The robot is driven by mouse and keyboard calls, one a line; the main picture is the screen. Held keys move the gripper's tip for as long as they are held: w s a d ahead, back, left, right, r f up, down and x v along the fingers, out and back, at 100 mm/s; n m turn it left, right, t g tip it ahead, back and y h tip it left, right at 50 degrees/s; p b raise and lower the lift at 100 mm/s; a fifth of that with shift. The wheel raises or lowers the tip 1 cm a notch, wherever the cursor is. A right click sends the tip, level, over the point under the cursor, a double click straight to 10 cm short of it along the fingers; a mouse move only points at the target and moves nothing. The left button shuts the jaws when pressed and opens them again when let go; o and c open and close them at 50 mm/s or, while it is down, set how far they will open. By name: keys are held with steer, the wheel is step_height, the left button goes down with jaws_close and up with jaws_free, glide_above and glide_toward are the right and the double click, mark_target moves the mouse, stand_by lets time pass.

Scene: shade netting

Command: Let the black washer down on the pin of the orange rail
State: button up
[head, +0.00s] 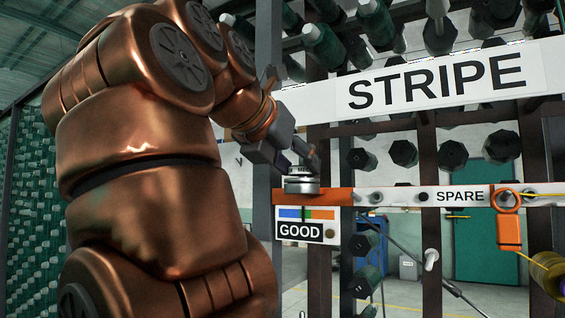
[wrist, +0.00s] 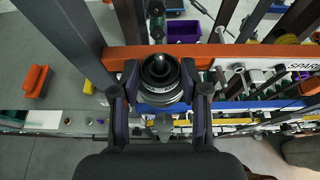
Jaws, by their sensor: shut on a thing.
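The orange rail (head: 335,196) runs level at the middle of the head view and crosses the wrist view (wrist: 215,55). A stack of silver discs (head: 301,186) stands on its left end; it also shows in the wrist view (wrist: 163,107). The black washer (wrist: 160,80) is round the dark upright pin (wrist: 159,64), seen from above, over the silver discs. My gripper (wrist: 160,73) is shut on the washer, with a finger at either side. In the head view my gripper (head: 307,160) is just above the stack. Whether the washer touches the discs is unclear.
A white SPARE strip (head: 460,196) continues the rail rightward, with an orange ring guide (head: 508,200) and yellow thread. A GOOD sign (head: 300,231) hangs below the rail. A STRIPE board (head: 430,82) and dark bobbins are above. Dark posts (head: 428,160) stand close by.

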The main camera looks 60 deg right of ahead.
steer(key=shift+f, duration=0.15)
steer(key=o, duration=1.4)
step_height(320, 180, up, 6)
steer(key=p, duration=0.5)
steer(key=shift+f+p, duration=0.2)
steer(key=shift+p, duration=0.15)
steer(key=shift+s, duration=0.1)
steer(key=shift+p, duration=0.35)
steer(key=r+p, duration=0.3)
steer(key=p, duration=0.1)
steer(key=r+p, duration=0.2)
steer(key=shift+d+r+p, duration=0.25)
steer(key=shift+r+p, duration=0.05)
steer(key=shift+r, duration=0.05)
